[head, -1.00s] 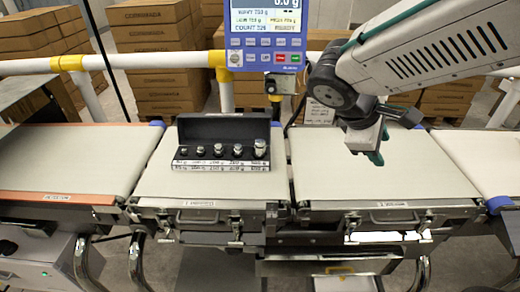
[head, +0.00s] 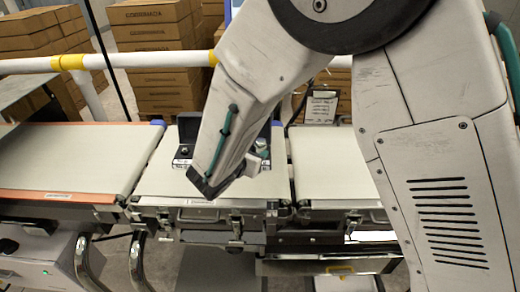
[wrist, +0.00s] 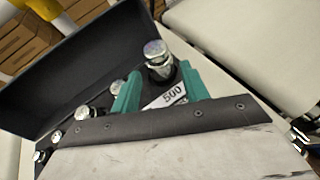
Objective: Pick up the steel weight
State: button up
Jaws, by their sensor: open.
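A black case (head: 189,128) with its lid up stands on the middle belt, largely hidden by my arm in the head view. In the wrist view the case (wrist: 75,62) holds a row of several steel weights. The largest steel weight (wrist: 158,62), at the right end, stands upright in its place behind a label reading 500. My gripper (wrist: 161,90) is open, with its green fingers at either side of that label. The weight shows just beyond and between the fingertips; I cannot tell how deep they reach around it. A smaller weight (wrist: 117,88) is close to the left finger.
Smaller weights (wrist: 82,115) continue to the lower left along the case. The lid rises behind the row. Belts to the left (head: 60,155) and right (head: 325,160) are clear. A white rail (head: 150,60) and stacked cartons (head: 155,85) are behind.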

aim_at(258, 148)
jog(key=x, duration=0.5)
jog(key=shift+r, duration=0.1)
grip_shut()
jog(key=shift+r, duration=0.15)
